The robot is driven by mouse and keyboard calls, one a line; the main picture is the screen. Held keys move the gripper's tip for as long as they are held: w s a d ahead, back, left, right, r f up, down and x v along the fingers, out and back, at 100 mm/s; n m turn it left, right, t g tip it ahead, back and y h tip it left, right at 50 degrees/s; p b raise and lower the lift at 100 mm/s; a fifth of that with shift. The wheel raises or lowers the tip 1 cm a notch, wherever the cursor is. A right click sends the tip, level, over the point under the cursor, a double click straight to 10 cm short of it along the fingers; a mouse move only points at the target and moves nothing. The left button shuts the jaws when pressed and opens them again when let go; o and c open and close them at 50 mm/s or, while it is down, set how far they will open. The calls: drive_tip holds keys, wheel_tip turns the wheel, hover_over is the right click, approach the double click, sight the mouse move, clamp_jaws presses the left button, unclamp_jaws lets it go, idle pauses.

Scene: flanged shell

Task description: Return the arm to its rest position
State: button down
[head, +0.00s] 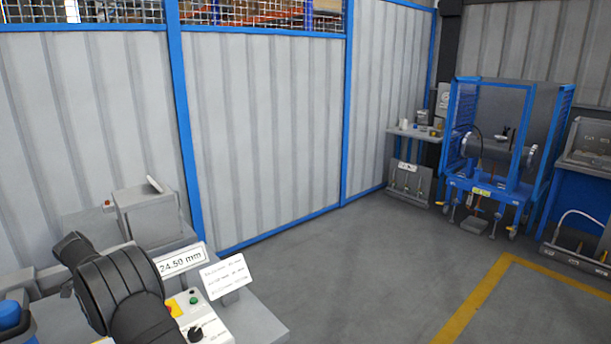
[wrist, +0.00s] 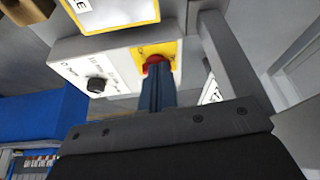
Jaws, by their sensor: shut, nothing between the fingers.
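My arm (head: 115,285) shows dark at the lower left of the head view, bent over a bench with a control box. I cannot make out my gripper's fingers there. In the wrist view my gripper (wrist: 157,72) is shut and empty, its narrow blue-grey fingers pointing at a red button (wrist: 154,59) on a yellow plate. The fingertips overlap the button's lower edge; I cannot tell whether they touch it. The red button also shows in the head view (head: 170,308), beside a green button (head: 193,301) and a black knob (head: 195,333).
A display reading 24.59 mm (head: 181,262) and a tilted text card (head: 226,277) stand close to my arm. A grey box (head: 150,215) sits behind. A blue caged machine (head: 490,150) stands far right. The floor (head: 360,270) between is clear.

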drive_tip(key=d+f+n+y, duration=0.1)
drive_tip(key=d+f+n, duration=0.1)
drive_tip(key=n, duration=0.1)
drive_tip(key=d+f+n+y, duration=0.1)
drive_tip(key=d+f+n, duration=0.1)
drive_tip(key=n, duration=0.1)
drive_tip(key=w+d+f+n+g+y, duration=0.1)
drive_tip(key=d+f+n, duration=0.1)
drive_tip(key=n, duration=0.1)
drive_tip(key=shift+d+f, duration=0.15)
drive_tip(key=shift+f, duration=0.15)
drive_tip(key=d+n, duration=0.1)
drive_tip(key=d+n+y, duration=0.1)
drive_tip(key=n, duration=0.1)
drive_tip(key=s+d+n+y, duration=0.1)
drive_tip(key=n, duration=0.1)
drive_tip(key=shift+d+r, duration=0.1)
drive_tip(key=shift+r, duration=0.15)
drive_tip(key=shift+d+r+n+y, duration=0.2)
drive_tip(key=shift+d+n+y, duration=0.1)
drive_tip(key=shift+d+n, duration=0.55)
drive_tip(key=shift+s+r+n+t, duration=0.15)
drive_tip(key=shift+r+n+t, duration=0.05)
drive_tip(key=shift+n+t, duration=0.15)
drive_tip(key=v, duration=0.5)
drive_tip(key=shift+d+r, duration=0.1)
drive_tip(key=shift+r, duration=0.1)
